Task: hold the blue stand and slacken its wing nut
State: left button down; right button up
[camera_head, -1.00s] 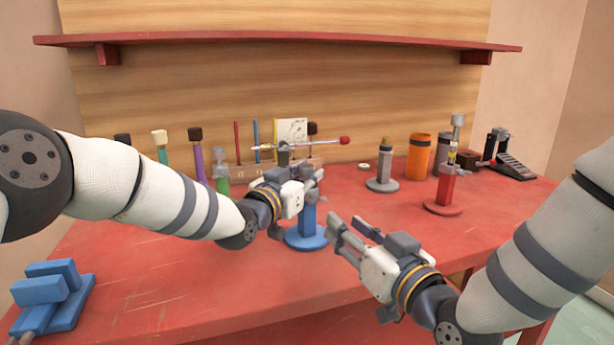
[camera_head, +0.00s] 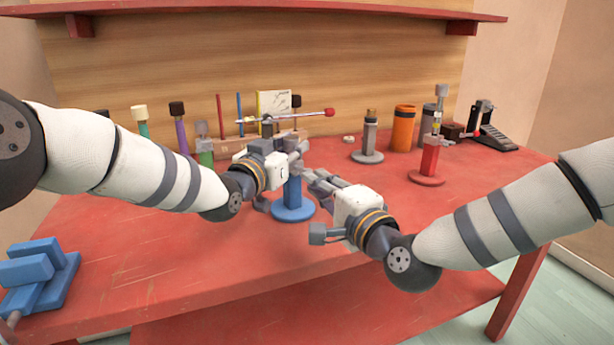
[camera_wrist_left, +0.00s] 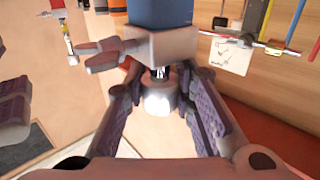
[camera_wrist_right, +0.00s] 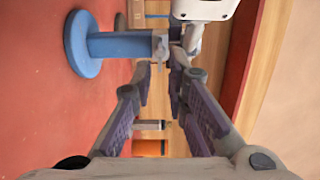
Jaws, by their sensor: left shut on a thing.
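The blue stand (camera_head: 293,205) stands upright on the red table, with a round base and a blue post. My left gripper (camera_head: 292,147) is at the top of the stand. In the left wrist view its fingers are shut around a pale round part (camera_wrist_left: 160,96) below the grey clamp block (camera_wrist_left: 165,45). A grey two-lobed wing nut (camera_wrist_left: 105,54) sticks out from the block's left side. My right gripper (camera_head: 318,178) is open, close to the stand's right side. In the right wrist view its fingertips point at the grey collar (camera_wrist_right: 160,45); contact cannot be told.
A stick with a red tip (camera_head: 328,112) lies across the top behind the left gripper. A red stand (camera_head: 428,165), a grey stand (camera_head: 369,140) and an orange cylinder (camera_head: 403,130) stand right. A blue block fixture (camera_head: 38,275) sits front left. The front middle table is clear.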

aim_at(292, 186)
jog(key=x, duration=0.4)
jog(key=shift+w+a, duration=0.1)
jog(key=shift+w, duration=0.1)
grip_shut()
jog(key=shift+n, duration=0.3)
jog(key=n, duration=1.2)
dwell(0.4)
grip_release()
